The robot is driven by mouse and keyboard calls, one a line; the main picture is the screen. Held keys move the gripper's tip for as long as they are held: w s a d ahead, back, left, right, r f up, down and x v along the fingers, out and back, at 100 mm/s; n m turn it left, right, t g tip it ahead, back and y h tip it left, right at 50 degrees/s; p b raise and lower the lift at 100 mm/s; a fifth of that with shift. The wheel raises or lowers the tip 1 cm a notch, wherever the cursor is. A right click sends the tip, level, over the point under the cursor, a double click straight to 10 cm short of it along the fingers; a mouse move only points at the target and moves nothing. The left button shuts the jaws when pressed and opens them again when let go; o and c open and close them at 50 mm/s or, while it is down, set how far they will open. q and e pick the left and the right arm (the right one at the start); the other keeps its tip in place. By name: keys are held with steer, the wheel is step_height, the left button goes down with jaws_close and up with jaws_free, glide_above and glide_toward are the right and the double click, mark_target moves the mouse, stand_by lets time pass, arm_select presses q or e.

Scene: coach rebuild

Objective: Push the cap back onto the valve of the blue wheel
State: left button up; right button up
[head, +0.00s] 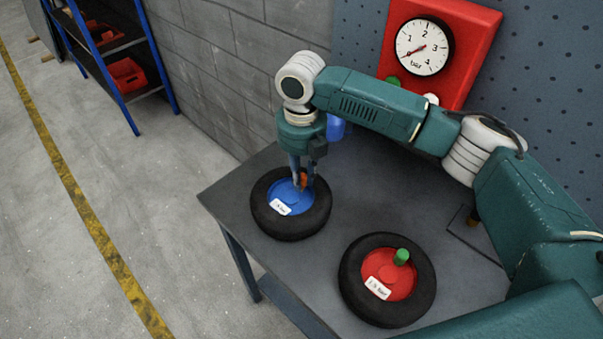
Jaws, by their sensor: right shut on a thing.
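The blue wheel (289,205), a black tyre with a blue hub and a small white label, lies flat on the table at its left end. My right gripper (302,184) points down over the hub and is shut on a small orange cap (303,178). The fingers partly hide the cap, and the valve below is hidden. I cannot tell whether the cap touches the valve. My left gripper is not in view.
A red wheel (374,272) with a green cap (401,257) lies at the table's front right. A red gauge box (475,30) is on the back panel. A blue object (336,128) is partly hidden behind my arm. Bare grey tabletop (355,200) lies between the wheels.

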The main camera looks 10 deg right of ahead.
steer(key=shift+f, duration=0.35)
steer(key=shift+s+f, duration=0.3)
steer(key=shift+f, duration=0.05)
steer(key=o, duration=0.9)
steer(key=r, duration=1.3)
steer(key=shift+w+a, duration=0.1)
steer(key=shift+w, duration=0.15)
